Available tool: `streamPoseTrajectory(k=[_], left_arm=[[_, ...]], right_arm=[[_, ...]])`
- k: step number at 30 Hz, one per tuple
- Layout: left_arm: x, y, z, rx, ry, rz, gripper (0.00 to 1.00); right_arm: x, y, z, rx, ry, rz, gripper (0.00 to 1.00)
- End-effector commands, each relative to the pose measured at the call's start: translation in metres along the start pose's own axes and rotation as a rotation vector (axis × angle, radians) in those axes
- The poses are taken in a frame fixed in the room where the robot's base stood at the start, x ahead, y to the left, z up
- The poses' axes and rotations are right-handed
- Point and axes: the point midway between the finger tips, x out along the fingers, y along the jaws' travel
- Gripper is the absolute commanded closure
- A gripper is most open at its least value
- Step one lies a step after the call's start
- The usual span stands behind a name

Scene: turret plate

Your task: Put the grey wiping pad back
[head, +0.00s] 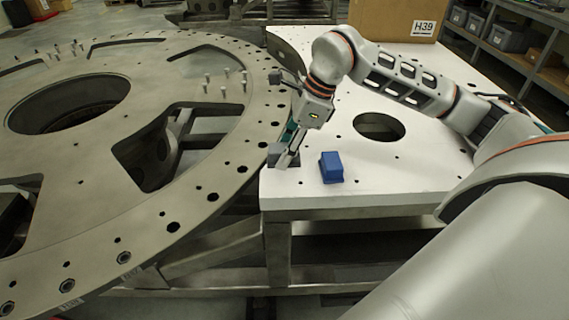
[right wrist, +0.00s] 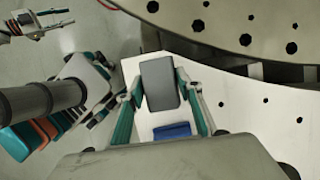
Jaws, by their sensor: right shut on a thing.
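The grey wiping pad (head: 284,155) is at the near left corner of the white table, beside the big round plate. In the right wrist view the pad (right wrist: 160,84) sits between the two teal fingers. My right gripper (head: 288,160) points down and is shut on the pad. I cannot tell whether the pad touches the table top or is just above it. A blue block (head: 331,167) stands apart, just right of the pad; part of it (right wrist: 172,131) shows between the fingers. What looks like my left gripper (right wrist: 40,22) is small at the wrist view's upper left.
The white table (head: 350,195) has a large round hole (head: 380,126) and small holes. The round metal plate (head: 205,160) with bolts and openings fills the left. A cardboard box (head: 393,20) stands at the table's back. Shelves (head: 510,50) with bins are at the back right.

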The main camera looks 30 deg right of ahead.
Motion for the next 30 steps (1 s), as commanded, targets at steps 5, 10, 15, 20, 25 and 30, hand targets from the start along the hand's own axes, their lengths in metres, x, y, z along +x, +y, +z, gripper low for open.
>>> streamPoseTrajectory(k=[5,10,15,20,25,30], left_arm=[[0.0,0.0,0.0,0.0,0.0,0.0,0.71],[-0.001,0.0,-0.001,0.0,0.0,0.0,0.71],[-0.001,0.0,0.0,0.0,-0.001,0.0,0.71],[-0.001,0.0,0.0,0.0,-0.001,0.0,0.71],[0.0,0.0,0.002,0.0,-0.002,0.0,0.71],[0.0,0.0,0.002,0.0,-0.002,0.0,0.71]], right_arm=[[0.015,0.001,-0.007,0.001,0.001,0.002,0.88],[0.035,0.001,-0.015,0.001,0.0,0.002,0.88],[0.038,0.0,-0.016,-0.001,-0.001,-0.001,0.88],[0.038,0.0,-0.016,-0.001,-0.001,-0.001,0.88],[0.041,0.0,-0.017,-0.001,-0.001,-0.001,0.52],[0.041,0.0,-0.017,0.0,0.0,-0.001,0.48]])
